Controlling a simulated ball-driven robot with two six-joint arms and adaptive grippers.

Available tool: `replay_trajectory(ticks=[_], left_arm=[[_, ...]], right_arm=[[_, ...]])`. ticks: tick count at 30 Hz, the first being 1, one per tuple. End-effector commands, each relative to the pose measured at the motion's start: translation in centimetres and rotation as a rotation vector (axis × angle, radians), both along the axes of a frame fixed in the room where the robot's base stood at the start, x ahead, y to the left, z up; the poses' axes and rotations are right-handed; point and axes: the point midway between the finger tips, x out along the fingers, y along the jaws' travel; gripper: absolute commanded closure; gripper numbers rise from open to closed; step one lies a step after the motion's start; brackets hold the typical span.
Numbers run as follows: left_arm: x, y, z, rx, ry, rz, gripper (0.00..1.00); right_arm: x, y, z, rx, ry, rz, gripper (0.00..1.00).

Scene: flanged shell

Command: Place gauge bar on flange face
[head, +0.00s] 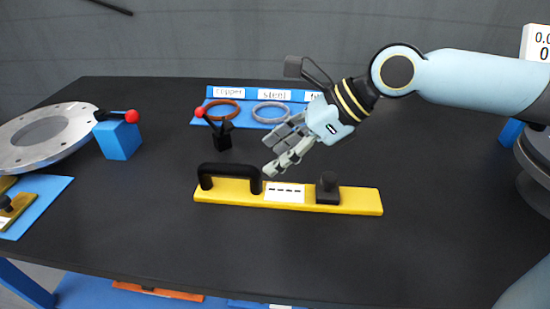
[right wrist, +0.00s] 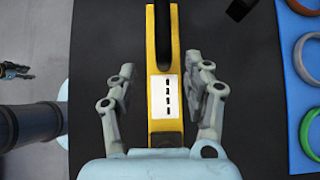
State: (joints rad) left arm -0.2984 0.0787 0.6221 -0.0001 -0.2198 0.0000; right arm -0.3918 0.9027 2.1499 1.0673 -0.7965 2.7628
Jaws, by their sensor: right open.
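The gauge bar (head: 230,198) is a long yellow bar with a black loop handle, a white label and a black knob. It lies on the dark table in the middle of the head view. My right gripper (head: 275,168) is open and empty, just above and behind the bar's middle. In the right wrist view the bar (right wrist: 165,139) runs between the open fingers of my right gripper (right wrist: 164,80), with the label between them. A grey flange (head: 75,147) with a wide ring face and bolt holes is at the left edge. My left gripper is not in view.
A blue block (head: 118,140) with a red-knobbed lever stands beside the flange. A black clamp (head: 222,135) with a red knob stands behind the bar. A blue tray (head: 235,117) holds labelled rings at the back. The front of the table is clear.

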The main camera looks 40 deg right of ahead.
Motion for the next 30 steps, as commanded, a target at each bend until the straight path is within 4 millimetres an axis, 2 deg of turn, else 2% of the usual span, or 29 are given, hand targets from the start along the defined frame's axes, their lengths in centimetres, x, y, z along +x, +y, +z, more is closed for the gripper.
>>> replay_trajectory(ticks=[1, 10, 18, 28, 30], left_arm=[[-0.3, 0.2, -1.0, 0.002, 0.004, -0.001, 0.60], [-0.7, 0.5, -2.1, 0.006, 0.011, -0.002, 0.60], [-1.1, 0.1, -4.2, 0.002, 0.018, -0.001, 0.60], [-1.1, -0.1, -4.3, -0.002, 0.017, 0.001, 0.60], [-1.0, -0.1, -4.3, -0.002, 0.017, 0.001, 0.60]], right_arm=[[0.5, 0.4, -1.0, 0.005, -0.002, -0.004, 0.49], [1.8, 1.4, -2.5, 0.002, -0.001, -0.001, 0.49], [4.2, 3.0, -5.3, 0.005, 0.000, -0.001, 0.49], [4.6, 3.4, -5.7, -0.001, 0.001, 0.001, 0.49], [4.6, 3.4, -5.7, -0.001, 0.001, 0.001, 0.57]])
